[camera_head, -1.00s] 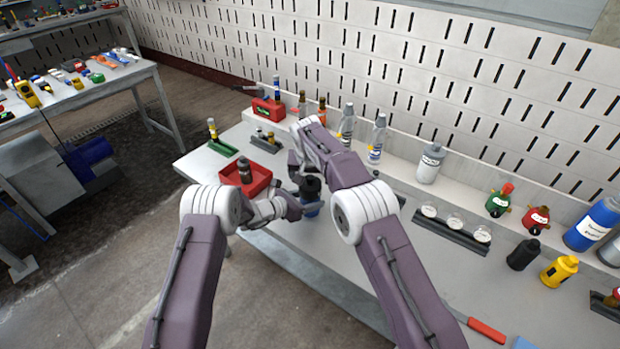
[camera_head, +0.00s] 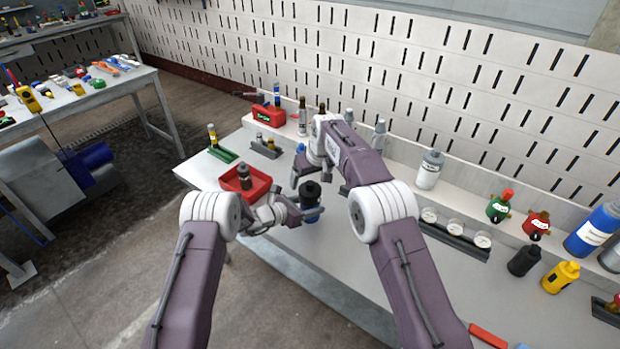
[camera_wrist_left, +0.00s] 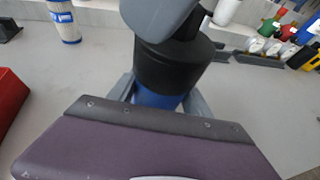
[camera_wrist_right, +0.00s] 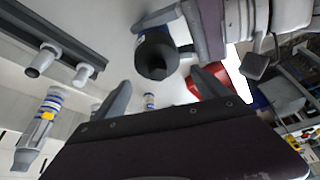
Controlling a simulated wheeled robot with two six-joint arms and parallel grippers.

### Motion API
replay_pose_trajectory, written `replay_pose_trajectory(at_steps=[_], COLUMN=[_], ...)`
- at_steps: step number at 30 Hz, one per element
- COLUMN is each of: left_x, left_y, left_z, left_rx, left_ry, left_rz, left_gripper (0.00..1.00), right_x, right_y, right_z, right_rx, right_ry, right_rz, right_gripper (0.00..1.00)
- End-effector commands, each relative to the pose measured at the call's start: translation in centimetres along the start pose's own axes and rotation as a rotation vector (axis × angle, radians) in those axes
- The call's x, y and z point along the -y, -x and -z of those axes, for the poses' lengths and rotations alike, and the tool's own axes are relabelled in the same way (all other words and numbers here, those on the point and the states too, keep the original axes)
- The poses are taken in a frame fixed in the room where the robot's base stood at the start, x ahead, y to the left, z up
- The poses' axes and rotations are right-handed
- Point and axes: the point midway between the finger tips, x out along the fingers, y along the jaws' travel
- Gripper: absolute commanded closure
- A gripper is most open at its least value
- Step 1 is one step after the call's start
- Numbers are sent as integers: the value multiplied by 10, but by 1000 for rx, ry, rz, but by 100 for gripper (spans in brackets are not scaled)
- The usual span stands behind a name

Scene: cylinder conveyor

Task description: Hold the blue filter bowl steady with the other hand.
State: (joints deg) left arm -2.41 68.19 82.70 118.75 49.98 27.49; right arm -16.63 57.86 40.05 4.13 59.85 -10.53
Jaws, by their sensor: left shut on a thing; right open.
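The blue filter bowl (camera_head: 311,214) has a black top (camera_head: 310,191) and stands upright near the table's front edge. My left gripper (camera_head: 304,211) is shut on its blue lower part. In the left wrist view the black top hides much of the blue part (camera_wrist_left: 158,98), with a finger at each side. My right gripper (camera_head: 303,171) is open and empty, just behind and above the bowl. In the right wrist view the black top (camera_wrist_right: 156,58) shows beyond the open fingers, apart from them. A rounded grey part, seemingly of my right gripper, covers part of the top in the left wrist view.
A red tray (camera_head: 231,186) with a dark cylinder stands left of the bowl. A blue-and-white cartridge (camera_wrist_left: 64,22) stands behind. Bottles, including a grey one (camera_head: 430,171), line the back ledge. A dark rack (camera_head: 458,240) lies right. Bare table is right of the bowl.

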Motion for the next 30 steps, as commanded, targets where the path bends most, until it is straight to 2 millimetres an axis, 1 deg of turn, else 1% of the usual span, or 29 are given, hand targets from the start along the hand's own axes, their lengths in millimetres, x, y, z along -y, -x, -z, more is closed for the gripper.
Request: replay_pose_trajectory(at_steps=[7,16,30], left_x=[0,0,0], left_y=[0,0,0], left_z=[0,0,0], left_rx=[1,1,1], left_ry=[0,0,0], left_rz=[0,0,0], left_gripper=[92,92,92], right_x=[0,0,0], right_y=[-4,-23,-23], right_z=[-2,-10,-10], right_rx=[1,1,0], right_ry=[-1,-1,-1], right_rz=[-1,-1,-1], right_gripper=[15,15,15])
